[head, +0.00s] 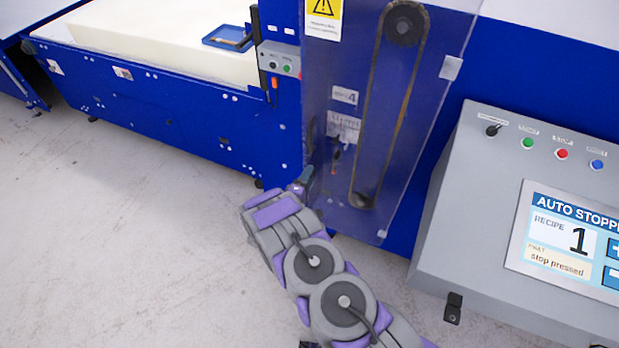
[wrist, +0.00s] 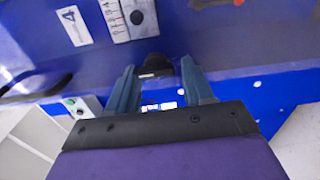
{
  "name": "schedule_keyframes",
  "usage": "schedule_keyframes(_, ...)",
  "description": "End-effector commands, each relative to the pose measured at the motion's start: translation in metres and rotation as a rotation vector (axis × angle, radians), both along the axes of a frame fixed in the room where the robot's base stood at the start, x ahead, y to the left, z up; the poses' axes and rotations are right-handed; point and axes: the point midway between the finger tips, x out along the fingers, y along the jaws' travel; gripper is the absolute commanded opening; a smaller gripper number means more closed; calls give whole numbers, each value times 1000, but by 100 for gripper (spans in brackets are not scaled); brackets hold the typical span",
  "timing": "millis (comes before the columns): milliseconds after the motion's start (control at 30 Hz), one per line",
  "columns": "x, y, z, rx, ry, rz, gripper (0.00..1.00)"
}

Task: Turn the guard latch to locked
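The guard (head: 340,60) is a clear, blue-tinted panel on the blue machine, with a belt and two pulleys showing behind it. My gripper (head: 303,184) is at the guard's lower left edge in the head view. In the wrist view its two blue-grey fingers (wrist: 159,76) stand apart with nothing gripped between them. A small dark piece (wrist: 154,66), which looks like the guard latch, lies at the panel's edge just ahead, between the fingertips. I cannot tell whether the fingers touch it or which way it is turned. In the head view my gripper hides that spot.
A grey control panel (head: 470,200) with buttons and a screen reading "AUTO STOPPED" stands close on the right. A foam block (head: 150,45) and a blue tray (head: 228,37) lie on the machine bed at left. The floor (head: 120,230) at front left is clear.

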Motion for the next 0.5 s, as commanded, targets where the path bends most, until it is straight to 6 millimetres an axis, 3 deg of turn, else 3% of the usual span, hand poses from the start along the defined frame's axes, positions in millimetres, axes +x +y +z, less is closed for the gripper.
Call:
schedule_keyframes(133, -1, -2, 1, -1, -2, -3, 66)
schedule_keyframes(500, -9, -1, 2, 3, -2, -4, 66)
